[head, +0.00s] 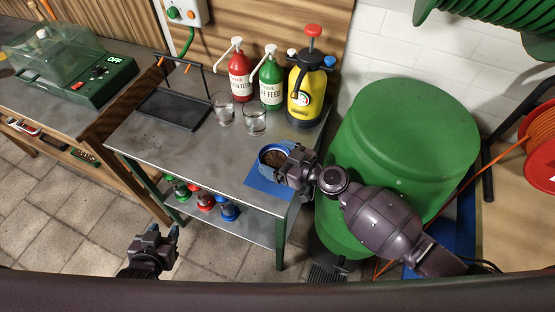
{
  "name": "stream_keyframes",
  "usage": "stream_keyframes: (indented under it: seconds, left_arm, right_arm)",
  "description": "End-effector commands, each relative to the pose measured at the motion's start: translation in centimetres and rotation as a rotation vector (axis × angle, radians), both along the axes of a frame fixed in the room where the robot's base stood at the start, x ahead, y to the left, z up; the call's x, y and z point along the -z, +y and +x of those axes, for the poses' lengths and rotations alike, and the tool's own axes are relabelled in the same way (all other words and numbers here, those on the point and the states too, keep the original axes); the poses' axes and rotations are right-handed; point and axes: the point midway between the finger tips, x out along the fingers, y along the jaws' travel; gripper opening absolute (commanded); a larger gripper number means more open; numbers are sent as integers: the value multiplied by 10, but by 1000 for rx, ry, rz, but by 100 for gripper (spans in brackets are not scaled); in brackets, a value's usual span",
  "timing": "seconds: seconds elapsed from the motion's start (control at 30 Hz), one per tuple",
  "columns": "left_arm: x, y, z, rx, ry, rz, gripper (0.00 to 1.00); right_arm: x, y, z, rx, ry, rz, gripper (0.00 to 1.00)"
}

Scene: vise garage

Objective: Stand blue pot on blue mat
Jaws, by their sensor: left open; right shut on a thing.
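A blue pot (268,150) with brown soil inside is at the right end of the grey metal table. The blue mat (262,182) lies flat at the table's front right, and the pot is over its back part. I cannot tell whether the pot touches the mat. My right gripper (287,165) is shut on the pot's right side, and its fingers hide part of the pot and mat. My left gripper (165,238) is open and empty, low in front of the table, over the floor.
Two clear glasses (254,121) stand behind the pot. A red bottle (240,75), a green bottle (270,82) and a yellow sprayer (305,95) stand at the back. A black tray (173,108) is at the left. A large green barrel (405,135) stands right of the table.

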Motion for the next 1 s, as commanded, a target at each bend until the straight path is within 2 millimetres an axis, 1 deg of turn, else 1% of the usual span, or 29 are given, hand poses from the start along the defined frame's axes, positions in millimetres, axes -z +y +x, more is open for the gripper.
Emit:
stream_keyframes:
  seconds: [0.23,0.47,0.5,0.57,0.8,0.93,1.0]
  left_arm:
    - [-6,0,5,4,-14,2,43]
    - [-1,0,5,4,-16,1,43]
    - [-1,0,5,4,-15,2,43]
    - [0,0,4,4,-13,2,43]
    - [2,1,1,2,-4,2,43]
    - [-3,1,-1,0,0,2,43]
    - [0,1,-2,0,0,2,43]
  right_arm:
    - [-1,0,1,0,-2,1,61]
    - [3,0,1,0,-2,0,61]
    - [3,0,0,0,-2,-1,92]
    - [2,0,1,0,-2,-1,100]
    - [2,0,1,0,-1,-1,100]
    - [-3,0,0,0,-1,1,100]
    - [-2,-9,-5,1,-1,-2,100]
